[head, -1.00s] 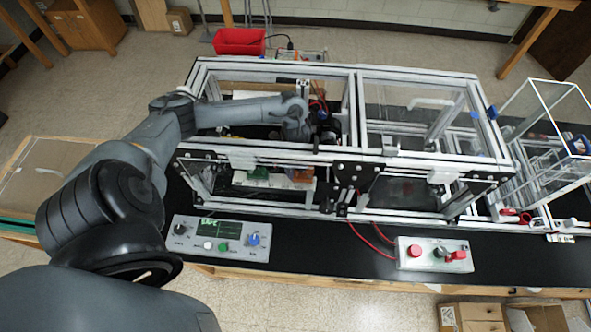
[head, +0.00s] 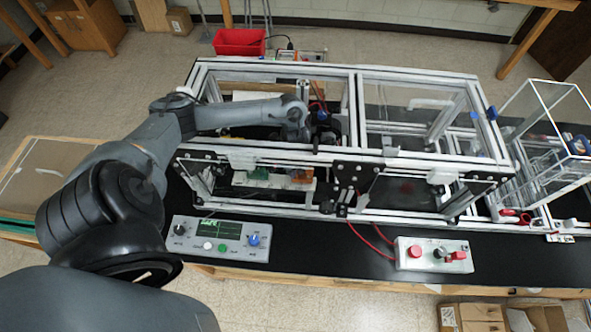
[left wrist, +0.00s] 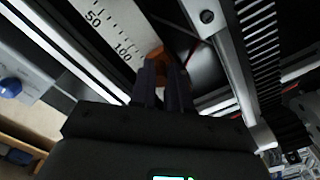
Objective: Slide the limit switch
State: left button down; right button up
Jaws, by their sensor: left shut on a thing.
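My left gripper (left wrist: 164,68) is shut on a small orange block, which I take to be the limit switch (left wrist: 157,54), only partly visible past the dark fingertips. The block is beside a white scale strip (left wrist: 112,28) marked 50 and 100. In the head view my left arm reaches in through the open top of the left frame bay, and the gripper's fingers are hidden by the frame. An orange piece (head: 299,174) shows under the front rail, at the right end of the pale strip (head: 272,182). My right gripper is not in view.
The aluminium frame (head: 300,152) has rails close around my left wrist. A toothed dark strip (left wrist: 262,45) runs beside the gripper. A control box with a green display (head: 221,238) and a red-button box (head: 434,255) stand on the black bench in front.

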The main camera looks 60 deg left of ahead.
pick_arm(q)
jog(key=s+a, duration=0.1)
jog(key=s+a+p, duration=0.1)
jog(key=s, duration=0.1)
jog(key=shift+s, duration=0.2)
jog(key=c, duration=1.1)
grip_release()
jog(key=shift+w, duration=0.1)
notch_tip(320, 180, up, 11)
jog(key=shift+f, duration=0.1)
